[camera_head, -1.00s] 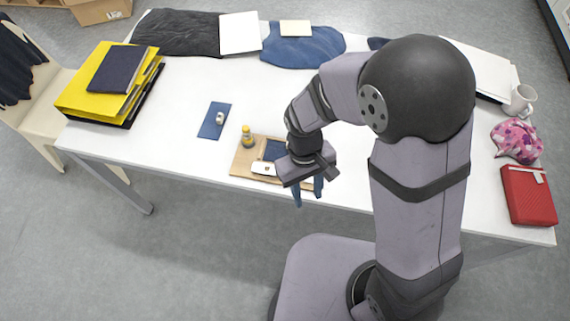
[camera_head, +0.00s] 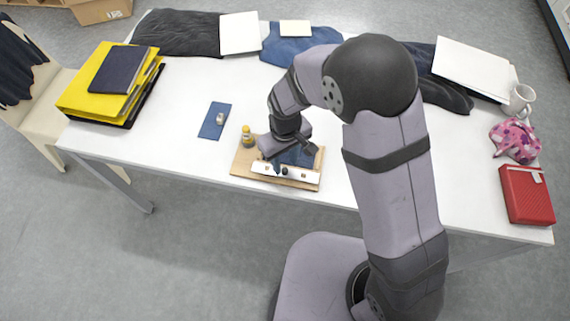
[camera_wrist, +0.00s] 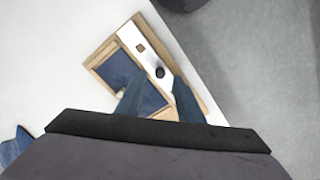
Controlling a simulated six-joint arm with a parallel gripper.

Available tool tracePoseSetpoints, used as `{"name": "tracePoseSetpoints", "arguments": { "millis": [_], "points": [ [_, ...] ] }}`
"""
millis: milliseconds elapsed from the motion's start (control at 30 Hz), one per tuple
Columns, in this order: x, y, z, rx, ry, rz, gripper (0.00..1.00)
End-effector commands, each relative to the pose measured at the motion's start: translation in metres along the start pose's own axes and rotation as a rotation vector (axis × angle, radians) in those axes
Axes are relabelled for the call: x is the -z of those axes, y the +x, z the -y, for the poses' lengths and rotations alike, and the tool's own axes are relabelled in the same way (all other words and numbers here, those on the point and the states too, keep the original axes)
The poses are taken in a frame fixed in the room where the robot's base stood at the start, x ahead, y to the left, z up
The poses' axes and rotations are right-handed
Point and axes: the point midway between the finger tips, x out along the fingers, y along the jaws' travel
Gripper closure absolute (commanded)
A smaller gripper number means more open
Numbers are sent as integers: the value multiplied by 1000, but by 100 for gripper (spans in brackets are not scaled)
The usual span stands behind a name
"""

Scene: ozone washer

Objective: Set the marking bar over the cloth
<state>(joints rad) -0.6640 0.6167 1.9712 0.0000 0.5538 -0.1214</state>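The marking bar (camera_head: 302,175) is a pale strip with a black knob and small brass-coloured squares. It lies along the front part of the wooden board (camera_head: 240,165). In the wrist view the bar (camera_wrist: 139,46) runs beside the blue cloth (camera_wrist: 118,68), which shows inside a light wooden frame. My gripper (camera_wrist: 158,82) is open and empty, its two blue fingers apart. The black knob (camera_wrist: 160,72) appears just beyond the gap between the fingertips. In the head view my gripper (camera_head: 292,156) is above the board, behind the bar, and hides part of the cloth.
A small yellow-capped bottle (camera_head: 247,138) stands at the board's back left corner. A blue mat (camera_head: 211,124) with a small pale object lies farther left. Yellow binders (camera_head: 85,92) are at the far left; a red case (camera_head: 527,194) is at the right. The table's front edge is close.

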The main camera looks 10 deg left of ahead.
Motion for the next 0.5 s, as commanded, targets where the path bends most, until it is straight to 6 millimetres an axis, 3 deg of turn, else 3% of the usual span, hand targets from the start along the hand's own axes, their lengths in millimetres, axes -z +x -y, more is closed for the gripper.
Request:
{"name": "tracePoseSetpoints", "arguments": {
  "millis": [200, 500],
  "points": [
    [0, 23, 0, 0, 0, 2, 66],
    [0, 34, 0, 0, 0, -1, 66]
  ]
}}
